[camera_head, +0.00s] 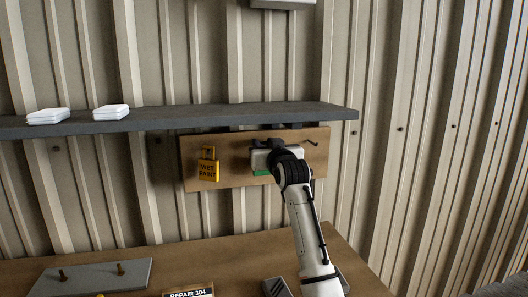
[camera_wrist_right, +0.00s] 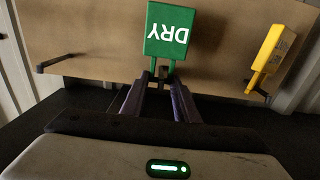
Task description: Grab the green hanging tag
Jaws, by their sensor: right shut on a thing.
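The green tag (camera_wrist_right: 167,28) hangs against the brown board and reads "DRY", upside down in the right wrist view. In the head view only a green sliver (camera_head: 262,173) shows below my right gripper (camera_head: 268,146), which hides the rest. In the wrist view my right gripper (camera_wrist_right: 161,84) is shut on the narrow loop end of the green tag. A yellow tag (camera_head: 208,168) reading "WET PAINT" hangs to its left on the board; it also shows in the wrist view (camera_wrist_right: 268,50). My left gripper is in neither view.
The brown board (camera_head: 232,178) is on the corrugated wall, with an empty peg (camera_head: 311,142) at its right. Below, a table holds a grey plate (camera_head: 90,279) with two pegs and a "REPAIR 304" sign (camera_head: 188,293).

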